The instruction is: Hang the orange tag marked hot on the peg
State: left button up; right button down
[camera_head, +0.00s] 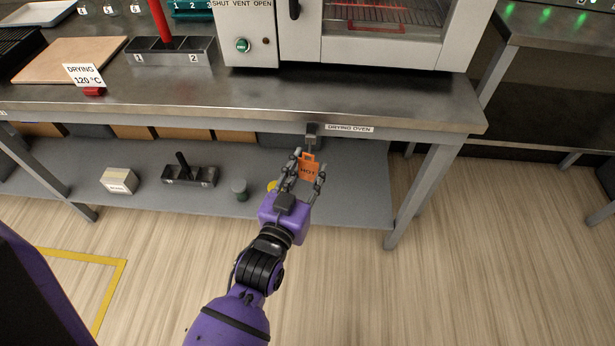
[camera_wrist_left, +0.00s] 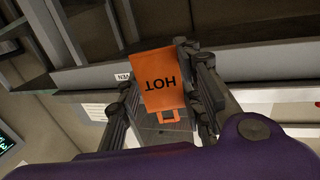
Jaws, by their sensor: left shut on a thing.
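The orange tag (camera_head: 309,172) marked HOT is between the fingers of my left gripper (camera_head: 306,178), which is shut on it. The tag is upright in the head view, its loop at the top. In the left wrist view the tag (camera_wrist_left: 161,75) appears upside down, with its loop at the bottom between the fingers (camera_wrist_left: 160,110). A dark peg mount (camera_head: 312,130) is on the bench's front edge, just above the tag in the head view. I cannot tell whether the loop touches the peg or is around it. My right gripper is not in view.
A "DRYING OVEN" label (camera_head: 349,128) is right of the mount on the bench edge (camera_head: 430,120). The oven (camera_head: 390,50) stands above. A lower shelf (camera_head: 340,165) holds a small white box (camera_head: 118,181), a dark rack (camera_head: 188,177) and a grey cup (camera_head: 239,188). The front floor is clear.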

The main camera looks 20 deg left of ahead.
aim_at(309, 162)
pick_arm(q)
jog(key=shift+w+a+f+b, duration=0.1)
jog(key=shift+w+a+b, duration=0.1)
jog(key=shift+w, duration=0.2)
jog(key=shift+w+a+b, duration=0.1)
jog(key=shift+w+b, duration=0.1)
jog(key=shift+w, duration=0.6)
grip_shut()
jog(key=shift+w+a+f, duration=0.2)
jog(key=shift+w+f, duration=0.05)
jog(key=shift+w, duration=0.3)
jog(key=shift+f, duration=0.1)
jog(key=shift+f, duration=0.1)
